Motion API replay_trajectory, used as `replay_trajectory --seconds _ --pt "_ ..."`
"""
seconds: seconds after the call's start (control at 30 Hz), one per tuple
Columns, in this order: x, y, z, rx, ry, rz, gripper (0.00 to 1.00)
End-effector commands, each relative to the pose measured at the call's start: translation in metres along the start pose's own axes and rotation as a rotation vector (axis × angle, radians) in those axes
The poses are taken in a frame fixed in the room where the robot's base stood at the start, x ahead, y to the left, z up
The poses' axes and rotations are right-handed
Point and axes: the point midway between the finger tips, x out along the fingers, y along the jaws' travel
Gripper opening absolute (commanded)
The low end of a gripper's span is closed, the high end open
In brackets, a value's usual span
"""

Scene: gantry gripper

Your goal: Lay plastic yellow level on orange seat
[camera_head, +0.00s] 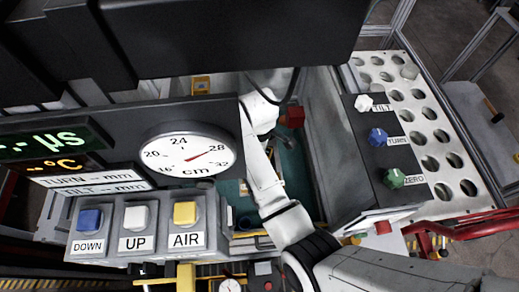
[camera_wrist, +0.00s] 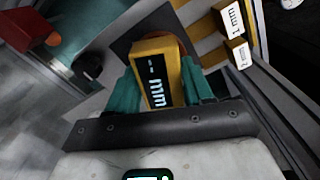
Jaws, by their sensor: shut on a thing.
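A yellow block (camera_wrist: 152,48) with a black label reading "mm", which looks like the level, is between the teal fingers of my gripper (camera_wrist: 163,82) in the wrist view. The fingers are shut on its sides. Beyond it is a dark square plate (camera_wrist: 124,45). A bit of an orange rounded edge (camera_wrist: 206,86) shows behind the right finger; it may be the orange seat, but most of it is hidden. I cannot tell whether the block touches anything below. In the head view my white arm reaches into the bay, and the fingers are not clearly visible.
Yellow pieces labelled "1 mm" (camera_wrist: 231,17) and "2 mm" (camera_wrist: 238,54) sit right of my gripper. A red part (camera_head: 292,116) stands in the bay. A button panel (camera_head: 137,227), a dial (camera_head: 189,155) and a knob panel (camera_head: 384,145) flank the bay.

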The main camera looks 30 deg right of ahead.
Motion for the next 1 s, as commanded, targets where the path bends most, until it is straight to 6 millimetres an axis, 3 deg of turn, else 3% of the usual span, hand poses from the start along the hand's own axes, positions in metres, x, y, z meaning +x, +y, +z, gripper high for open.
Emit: replay_trajectory --seconds 0.4,0.43,0.67,1.0 --pt "0.0064 0.0002 0.0002 0.001 0.0 0.0 0.16" --pt "0.0058 0.0001 0.0001 0.001 0.0 0.0 0.54" --pt "0.0055 0.0001 0.0001 0.001 0.0 0.0 0.76" --pt "0.0002 0.0003 -0.0021 0.001 0.001 0.001 0.77"
